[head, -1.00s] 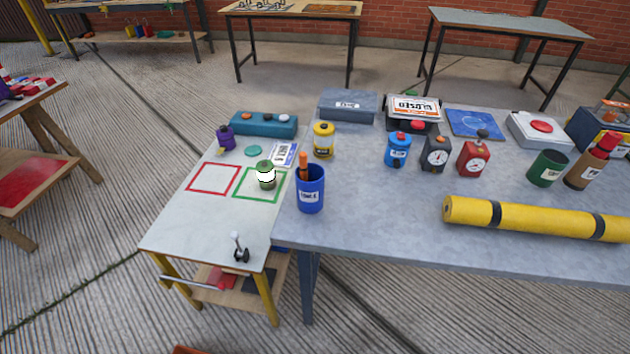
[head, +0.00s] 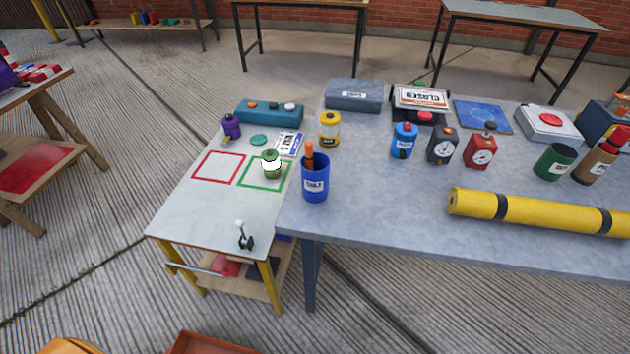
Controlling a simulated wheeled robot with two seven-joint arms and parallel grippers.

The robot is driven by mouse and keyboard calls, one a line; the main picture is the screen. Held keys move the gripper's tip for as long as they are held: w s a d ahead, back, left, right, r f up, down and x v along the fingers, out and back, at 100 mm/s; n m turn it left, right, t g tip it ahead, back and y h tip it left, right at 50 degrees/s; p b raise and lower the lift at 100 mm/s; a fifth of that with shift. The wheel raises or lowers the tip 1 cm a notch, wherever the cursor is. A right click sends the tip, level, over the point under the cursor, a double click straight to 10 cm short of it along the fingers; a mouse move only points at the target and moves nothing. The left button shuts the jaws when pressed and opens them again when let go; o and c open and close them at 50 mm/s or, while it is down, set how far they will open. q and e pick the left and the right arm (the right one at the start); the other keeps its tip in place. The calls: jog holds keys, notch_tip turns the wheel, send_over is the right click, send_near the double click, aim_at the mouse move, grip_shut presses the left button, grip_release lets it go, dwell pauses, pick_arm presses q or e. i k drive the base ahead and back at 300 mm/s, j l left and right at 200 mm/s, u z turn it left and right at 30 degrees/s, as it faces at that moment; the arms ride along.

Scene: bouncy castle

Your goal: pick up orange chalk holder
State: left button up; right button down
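An orange stick-like thing (head: 310,156), which looks like the orange chalk holder, stands upright in a blue cup (head: 315,185). Only its upper part shows above the rim; the lower part is hidden inside the cup. The cup has a white label and stands near the left edge of the large grey table (head: 390,215). Neither of my grippers is in view.
Left of the cup, a smaller table (head: 195,220) holds a green jar (head: 271,164), a purple bottle (head: 231,127) and a small lever (head: 244,238). A yellow jar (head: 329,131) stands behind the cup, a yellow roll (head: 540,213) to the right. Table surface right of the cup is clear.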

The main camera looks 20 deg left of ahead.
aim_at(308, 148)
jog(key=i+l+u, duration=0.1)
jog(key=l+u, duration=0.15)
jog(key=u, duration=0.2)
jog(key=l+u, duration=0.25)
jog(key=u, duration=0.2)
jog(key=l+u, duration=0.35)
jog(key=u, duration=0.15)
jog(key=i, duration=0.05)
